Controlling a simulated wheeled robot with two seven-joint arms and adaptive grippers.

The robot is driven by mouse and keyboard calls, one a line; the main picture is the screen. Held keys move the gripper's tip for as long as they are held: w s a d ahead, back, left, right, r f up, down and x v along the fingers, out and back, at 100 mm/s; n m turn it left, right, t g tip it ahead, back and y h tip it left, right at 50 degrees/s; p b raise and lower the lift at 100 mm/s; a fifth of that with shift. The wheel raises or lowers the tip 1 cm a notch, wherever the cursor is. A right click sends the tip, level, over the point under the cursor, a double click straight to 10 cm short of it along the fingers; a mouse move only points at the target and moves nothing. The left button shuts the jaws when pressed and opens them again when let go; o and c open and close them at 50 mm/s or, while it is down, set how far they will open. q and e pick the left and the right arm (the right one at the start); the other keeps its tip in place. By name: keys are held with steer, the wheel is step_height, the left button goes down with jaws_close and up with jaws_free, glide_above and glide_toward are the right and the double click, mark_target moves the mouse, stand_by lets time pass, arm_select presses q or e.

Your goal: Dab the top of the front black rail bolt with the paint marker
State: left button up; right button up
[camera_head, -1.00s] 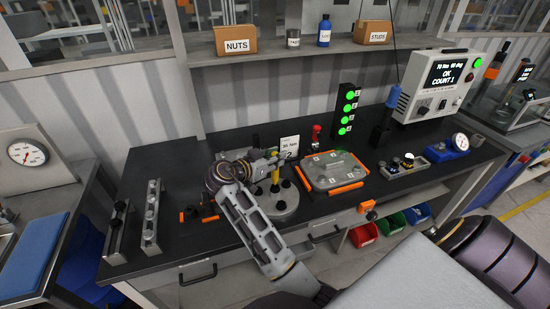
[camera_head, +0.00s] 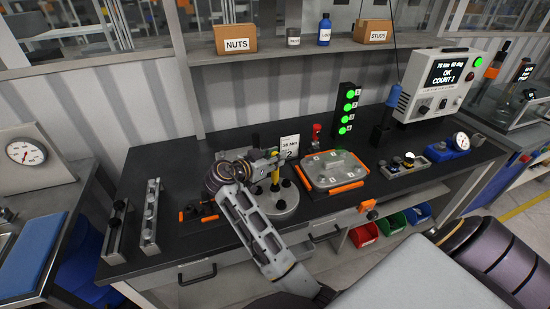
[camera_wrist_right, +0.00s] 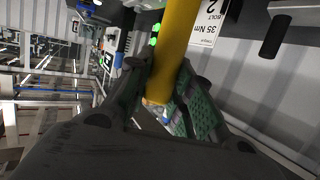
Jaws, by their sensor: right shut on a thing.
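My right gripper (camera_head: 276,157) is shut on the yellow paint marker (camera_head: 275,178), which hangs roughly upright above the round grey plate (camera_head: 286,208) with its black bolts. In the wrist view the yellow marker (camera_wrist_right: 176,45) runs between the green-padded fingers (camera_wrist_right: 172,92). Its tip is hard to make out, and I cannot tell whether it touches anything. Two grey rails stand at the left of the bench. The left rail (camera_head: 114,240) carries black bolts, one dark top (camera_head: 120,206) showing; the other rail (camera_head: 150,222) carries grey bolts. My left gripper is not in view.
A card reading 35 Nm (camera_head: 289,146) stands behind the gripper. An orange-edged tray with a clear cover (camera_head: 334,172) lies to the right, and a small dark holder with orange ends (camera_head: 198,212) to the left.

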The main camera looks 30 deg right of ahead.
steer(key=shift+f+b, duration=0.25)
steer(key=shift+b, duration=0.3)
stand_by(0.8)
steer(key=shift+w+a+b, duration=0.1)
steer(key=shift+b, duration=0.25)
stand_by(1.6)
steer(key=shift+r, duration=0.2)
